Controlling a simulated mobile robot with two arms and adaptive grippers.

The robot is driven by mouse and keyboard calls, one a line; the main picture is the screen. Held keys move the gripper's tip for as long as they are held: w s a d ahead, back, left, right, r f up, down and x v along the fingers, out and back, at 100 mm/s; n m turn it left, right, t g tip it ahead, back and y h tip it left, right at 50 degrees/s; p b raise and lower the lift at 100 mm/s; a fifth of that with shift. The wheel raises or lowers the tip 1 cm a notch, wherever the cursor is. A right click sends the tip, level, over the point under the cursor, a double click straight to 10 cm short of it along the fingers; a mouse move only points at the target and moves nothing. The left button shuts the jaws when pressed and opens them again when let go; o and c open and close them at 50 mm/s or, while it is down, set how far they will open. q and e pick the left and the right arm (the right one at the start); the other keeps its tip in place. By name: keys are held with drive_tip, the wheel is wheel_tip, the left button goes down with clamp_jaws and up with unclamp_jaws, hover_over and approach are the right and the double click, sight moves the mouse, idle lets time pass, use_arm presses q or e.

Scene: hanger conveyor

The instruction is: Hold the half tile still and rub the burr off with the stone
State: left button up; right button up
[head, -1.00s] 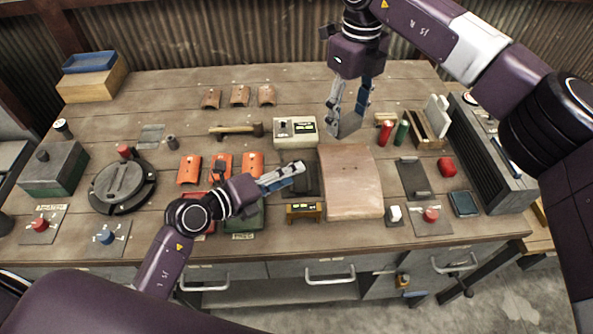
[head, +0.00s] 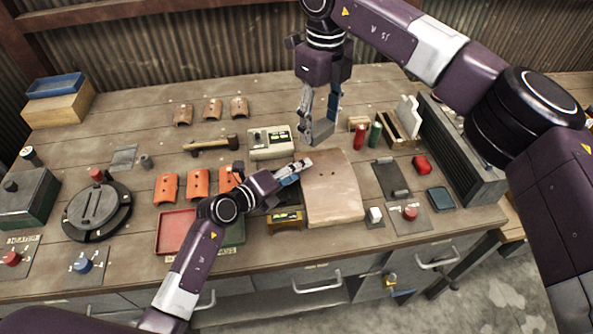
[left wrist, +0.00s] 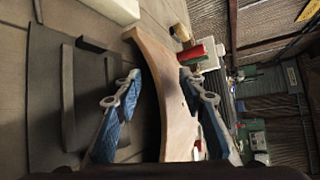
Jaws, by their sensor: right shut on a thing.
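The half tile (head: 334,200) is a large pale-brown curved piece lying on the bench in the head view. My left gripper (head: 305,164) is at its upper left edge. In the left wrist view, the tile (left wrist: 168,100) stands edge-on between the open fingers of my left gripper (left wrist: 160,88), with a gap on the left side and the right finger close to it. My right gripper (head: 318,128) is shut on a grey block, seemingly the stone (head: 320,131), above the bench just behind the tile. Small dark spots show on the tile; I cannot make out the burr.
A control box (head: 270,143) stands behind left of the tile. Orange tiles (head: 197,184) and a red tray (head: 175,232) are on the left.

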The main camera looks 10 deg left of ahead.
use_arm(q)
clamp_jaws()
idle(0.6)
